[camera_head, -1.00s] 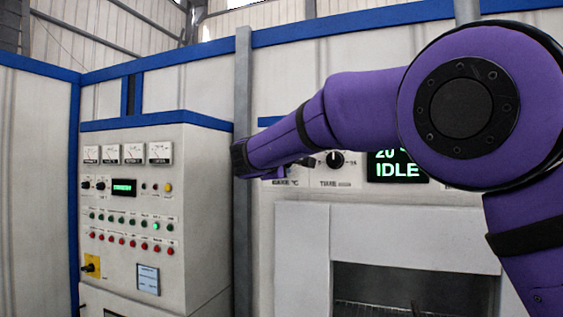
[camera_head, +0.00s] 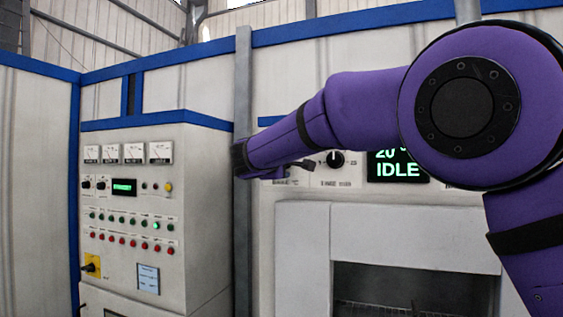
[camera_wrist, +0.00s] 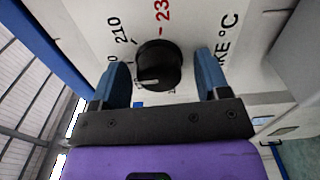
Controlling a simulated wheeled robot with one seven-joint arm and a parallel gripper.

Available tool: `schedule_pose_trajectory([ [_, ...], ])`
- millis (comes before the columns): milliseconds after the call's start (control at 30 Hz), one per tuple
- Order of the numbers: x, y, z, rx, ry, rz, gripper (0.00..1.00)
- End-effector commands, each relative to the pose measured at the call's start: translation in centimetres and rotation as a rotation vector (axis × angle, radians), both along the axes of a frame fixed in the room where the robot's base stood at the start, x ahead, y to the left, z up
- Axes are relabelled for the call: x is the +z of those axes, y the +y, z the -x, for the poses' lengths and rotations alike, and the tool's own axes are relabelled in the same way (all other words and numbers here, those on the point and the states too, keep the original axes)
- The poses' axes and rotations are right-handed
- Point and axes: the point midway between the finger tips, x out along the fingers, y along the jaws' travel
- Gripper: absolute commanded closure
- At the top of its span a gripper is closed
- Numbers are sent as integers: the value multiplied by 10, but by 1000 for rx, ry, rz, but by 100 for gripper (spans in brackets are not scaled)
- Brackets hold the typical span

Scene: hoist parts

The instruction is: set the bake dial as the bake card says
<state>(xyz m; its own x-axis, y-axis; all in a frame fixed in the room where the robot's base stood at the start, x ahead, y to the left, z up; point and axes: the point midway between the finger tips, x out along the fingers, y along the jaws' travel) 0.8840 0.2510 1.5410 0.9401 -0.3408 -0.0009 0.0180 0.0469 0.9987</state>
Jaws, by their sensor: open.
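The bake dial (camera_wrist: 158,66) is a round black knob with a white pointer mark, on a white panel in the wrist view. Its mark faces the lower left of that picture. A black "210" and a red number starting "23" are printed above it; the other numbers are hidden or cut off. My gripper (camera_wrist: 161,70) is open, with one blue finger on either side of the knob and a visible gap to each. In the head view my arm hides the dial. I cannot make out a readable bake card.
In the head view, a second black dial (camera_head: 335,159) and a display (camera_head: 398,163) reading 20° and IDLE are right of my gripper, above an oven opening (camera_head: 415,290). A control cabinet (camera_head: 205,220) stands left, with a small blue-grey plate (camera_head: 148,279) whose text is too small.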

Motion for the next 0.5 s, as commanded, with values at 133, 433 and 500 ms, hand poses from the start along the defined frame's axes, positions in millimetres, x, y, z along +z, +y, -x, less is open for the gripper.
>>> schedule_pose_trajectory([
  [133,1,2,4,1,0,-1,31],
  [433,1,18,49,4,1,0,31],
  [500,1,23,61,4,0,0,31],
])
